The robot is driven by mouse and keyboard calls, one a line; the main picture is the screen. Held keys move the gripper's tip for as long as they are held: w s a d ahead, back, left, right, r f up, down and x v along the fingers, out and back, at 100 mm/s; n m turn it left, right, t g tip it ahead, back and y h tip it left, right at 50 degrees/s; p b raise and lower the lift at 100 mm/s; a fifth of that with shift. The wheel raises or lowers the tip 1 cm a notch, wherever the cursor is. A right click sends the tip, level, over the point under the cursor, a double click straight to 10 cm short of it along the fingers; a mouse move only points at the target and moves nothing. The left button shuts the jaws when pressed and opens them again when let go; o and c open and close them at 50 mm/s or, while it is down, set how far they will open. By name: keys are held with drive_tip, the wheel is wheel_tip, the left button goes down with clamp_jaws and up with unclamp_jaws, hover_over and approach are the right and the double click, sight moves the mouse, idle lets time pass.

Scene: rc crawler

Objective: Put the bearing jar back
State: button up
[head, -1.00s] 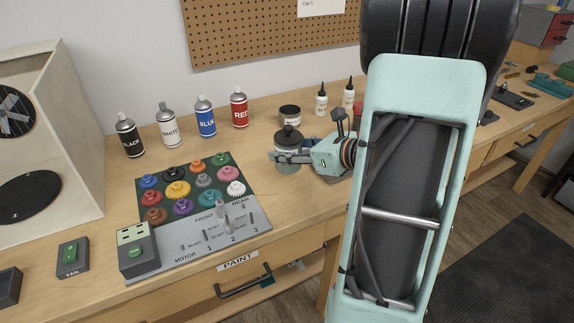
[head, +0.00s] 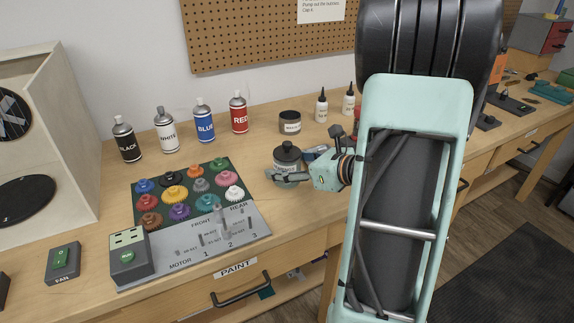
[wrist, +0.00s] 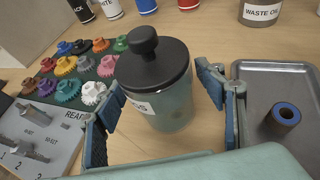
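The bearing jar (head: 288,161) has a black knobbed lid and a greenish see-through body with a white label, partly hidden in the head view. It stands upright on the wooden bench, right of the coloured gears. In the wrist view the jar (wrist: 172,108) is between and slightly beyond my fingers. My gripper (head: 292,178) is low at the jar's near side. In the wrist view my gripper (wrist: 160,95) is open, with blue-padded fingers on either side of the jar; a gap shows at the right finger.
A waste oil jar (head: 290,123) stands behind, beside two white bottles (head: 322,106). A metal tray (wrist: 246,76) with a blue-ended cylinder (wrist: 284,116) is close to my right finger. The gear mat (head: 226,203) and switch panel (head: 188,246) are at left. Spray cans (head: 204,121) stand behind.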

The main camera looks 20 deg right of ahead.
drive_tip(key=shift+r, duration=0.1)
drive_tip(key=shift+r, duration=0.15)
drive_tip(key=p+v, duration=0.1)
drive_tip(key=v, duration=1.1)
